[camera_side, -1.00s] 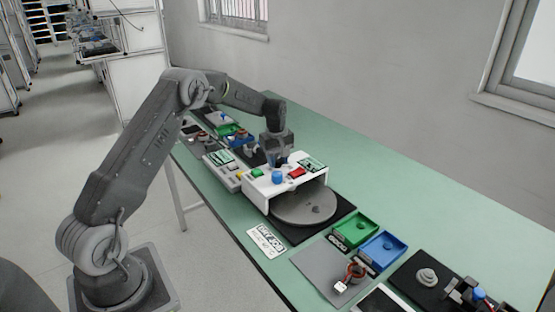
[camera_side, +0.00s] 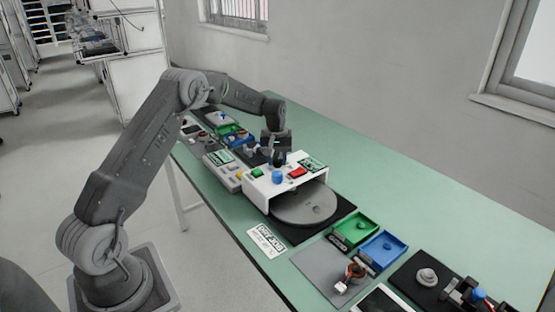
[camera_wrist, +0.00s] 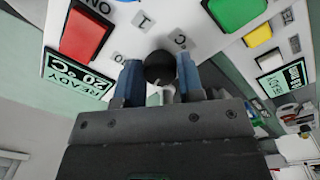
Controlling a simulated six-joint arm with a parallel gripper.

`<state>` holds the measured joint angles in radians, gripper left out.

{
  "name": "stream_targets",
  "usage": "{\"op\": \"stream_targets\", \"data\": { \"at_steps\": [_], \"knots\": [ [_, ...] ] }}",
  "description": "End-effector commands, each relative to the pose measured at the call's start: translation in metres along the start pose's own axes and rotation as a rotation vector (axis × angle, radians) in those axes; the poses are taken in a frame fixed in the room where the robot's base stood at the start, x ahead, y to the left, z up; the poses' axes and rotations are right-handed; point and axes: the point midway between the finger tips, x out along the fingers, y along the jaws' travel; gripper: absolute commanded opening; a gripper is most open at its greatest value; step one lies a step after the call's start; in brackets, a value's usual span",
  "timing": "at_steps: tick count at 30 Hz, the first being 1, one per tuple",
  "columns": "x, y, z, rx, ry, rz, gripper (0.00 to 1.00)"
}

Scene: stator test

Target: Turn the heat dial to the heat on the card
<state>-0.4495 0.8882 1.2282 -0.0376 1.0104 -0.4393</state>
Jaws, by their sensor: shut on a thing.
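The black heat dial (camera_wrist: 160,68) sits on the white top of the station (camera_side: 262,183). My gripper (camera_wrist: 160,80) is shut on the dial, with a blue fingertip on each side of it. In the side view my gripper (camera_side: 279,158) points down at the back part of the station top and hides most of the dial. The display (camera_wrist: 78,82) beside the dial reads "READY 20°C". The white card (camera_side: 267,240) lies flat on the green table in front of the station. Its print is too small to read surely.
A red button (camera_wrist: 85,35) and a green button (camera_wrist: 235,12) flank the dial. A grey turntable (camera_side: 305,206) lies under the station. Green (camera_side: 345,240) and blue (camera_side: 398,245) trays are to the right.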

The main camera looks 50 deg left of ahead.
Motion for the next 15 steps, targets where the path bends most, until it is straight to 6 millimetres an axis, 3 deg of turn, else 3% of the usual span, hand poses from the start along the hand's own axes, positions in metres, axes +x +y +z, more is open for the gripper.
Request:
{"op": "stream_targets", "data": {
  "at_steps": [15],
  "knots": [
    [-0.0011, -0.0005, -0.0013, 0.286, -0.007, 0.002, 0.11]
  ]
}}
